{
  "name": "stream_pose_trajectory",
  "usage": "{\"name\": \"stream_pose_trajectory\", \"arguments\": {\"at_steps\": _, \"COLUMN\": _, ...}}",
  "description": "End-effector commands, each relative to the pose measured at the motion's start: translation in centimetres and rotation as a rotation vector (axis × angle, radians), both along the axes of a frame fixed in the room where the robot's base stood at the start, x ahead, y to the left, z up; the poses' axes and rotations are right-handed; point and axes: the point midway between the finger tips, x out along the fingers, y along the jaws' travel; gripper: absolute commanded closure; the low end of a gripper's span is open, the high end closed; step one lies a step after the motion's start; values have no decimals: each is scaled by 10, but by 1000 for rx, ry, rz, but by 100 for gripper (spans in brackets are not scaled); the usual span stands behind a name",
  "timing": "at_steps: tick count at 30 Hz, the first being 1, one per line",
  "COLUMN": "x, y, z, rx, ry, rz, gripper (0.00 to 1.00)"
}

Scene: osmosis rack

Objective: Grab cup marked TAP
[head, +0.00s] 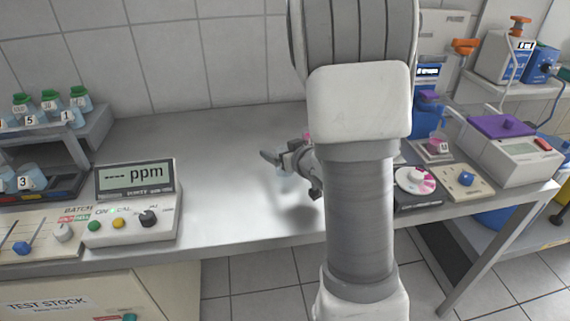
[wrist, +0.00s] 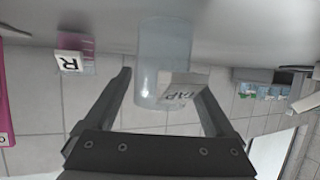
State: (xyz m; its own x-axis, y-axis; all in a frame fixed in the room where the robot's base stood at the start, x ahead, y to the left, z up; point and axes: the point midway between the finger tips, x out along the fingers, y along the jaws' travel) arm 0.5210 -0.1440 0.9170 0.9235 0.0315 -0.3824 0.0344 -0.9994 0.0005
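The cup marked TAP (wrist: 150,62) is clear and pale, with a white label (wrist: 183,88) reading TAP. In the wrist view it stands between the two fingers of my gripper (wrist: 166,82), which are spread wide with a narrow gap beside the cup on the left. On the right the label overlaps the finger, so contact there is hard to tell. In the head view my gripper (head: 291,172) is low over the bench, partly hidden by my arm, and the cup (head: 285,184) shows faintly by its fingers.
A pink cup labelled R (wrist: 74,62) stands near the TAP cup. On the bench (head: 215,150), a ppm meter (head: 135,215) sits left and a disc device (head: 415,180) right. A rack (head: 75,140) holds several labelled cups. The bench middle is otherwise clear.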

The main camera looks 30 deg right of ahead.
Motion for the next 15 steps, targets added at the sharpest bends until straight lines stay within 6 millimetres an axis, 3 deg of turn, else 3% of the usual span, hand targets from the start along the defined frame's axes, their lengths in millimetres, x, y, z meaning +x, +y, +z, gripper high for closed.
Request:
{"name": "stream_pose_trajectory", "arguments": {"at_steps": 2, "x": 0, "y": 0, "z": 0, "rx": 0, "ry": 0, "rz": 0, "gripper": 27}}
{"name": "stream_pose_trajectory", "arguments": {"at_steps": 13, "x": 0, "y": 0, "z": 0, "rx": 0, "ry": 0, "rz": 0, "gripper": 94}}
{"name": "stream_pose_trajectory", "arguments": {"at_steps": 15, "x": 0, "y": 0, "z": 0, "rx": 0, "ry": 0, "rz": 0, "gripper": 96}}
